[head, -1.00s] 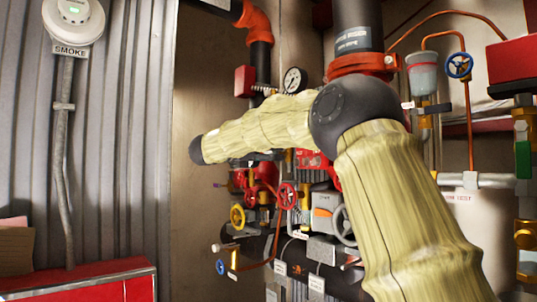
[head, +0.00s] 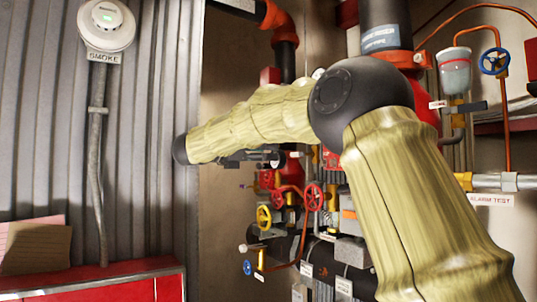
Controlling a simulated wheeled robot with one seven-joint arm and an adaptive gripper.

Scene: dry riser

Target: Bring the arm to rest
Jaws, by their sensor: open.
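My arm rises from the bottom right to a dark round elbow joint. From there its pale yellow, ribbed-covered forearm runs left, across the pipework, to a dark rounded end in front of the corrugated wall. I cannot make out my gripper; it seems hidden behind the forearm or beyond it. A small dark part shows just under the forearm, but I cannot tell what it belongs to.
Behind the arm stand red and yellow valve wheels (head: 264,217), a dark riser pipe (head: 384,22) and a blue valve wheel (head: 495,62). A smoke detector (head: 106,24) hangs on the corrugated wall (head: 150,190) at left. A red cabinet (head: 110,290) stands at the lower left.

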